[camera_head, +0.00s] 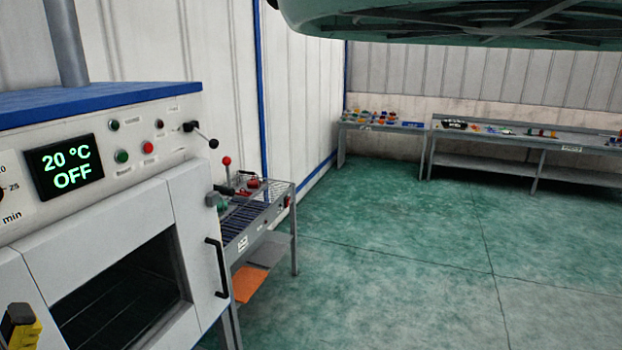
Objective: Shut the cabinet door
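A white oven-like cabinet (150,112) with a blue top fills the left side of the head view. Its display (65,167) reads "20 °C OFF". Below the control panel is its white door (100,237), with a dark window and a black vertical handle (217,268) at the right edge. Rack-like lines show faintly in the dark area. I cannot tell whether the door stands ajar or is flush with the frame. A black and yellow part (21,327) shows at the lower left edge, cut off by the frame. My gripper is not recognizable in this view.
A metal roller table (262,222) stands right of the cabinet, close to the handle side. Work tables (385,125) and (570,142) with small coloured parts line the back wall. A large green ribbed object (440,22) hangs into the top. The green floor (420,250) is clear.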

